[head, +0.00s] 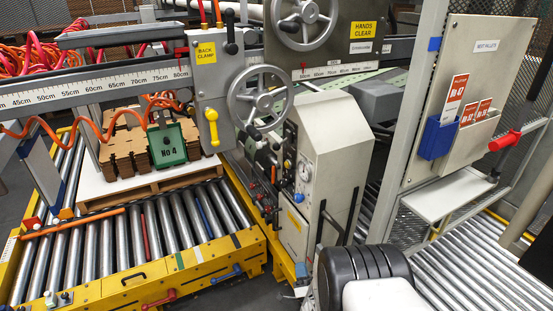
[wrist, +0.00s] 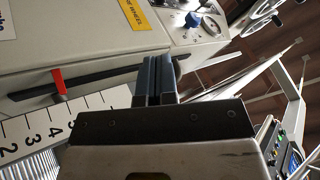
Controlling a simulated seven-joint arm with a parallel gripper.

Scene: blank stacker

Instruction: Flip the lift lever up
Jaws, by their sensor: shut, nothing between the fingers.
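I cannot tell for sure which lever is the lift lever. Candidates in the head view are a blue handle (head: 228,273) and a red handle (head: 158,299) low on the yellow conveyor frame, and a yellow-knobbed lever (head: 211,127) hanging on the back clamp box. In the wrist view, my gripper (wrist: 157,68) has its two dark fingers together, with nothing seen between them. The fingers point at the edge of a pale machine panel (wrist: 75,40). A red pointer (wrist: 60,84) on a dark strip lies left of them, and a blue knob (wrist: 192,19) beyond them.
The pale machine cabinet (head: 333,140) stands in the middle of the head view. Handwheels (head: 260,97) and a ruler rail (head: 100,84) are at its upper left. A pallet of cardboard blanks (head: 150,187) sits on rollers at left. A mesh fence (head: 409,110) stands at right.

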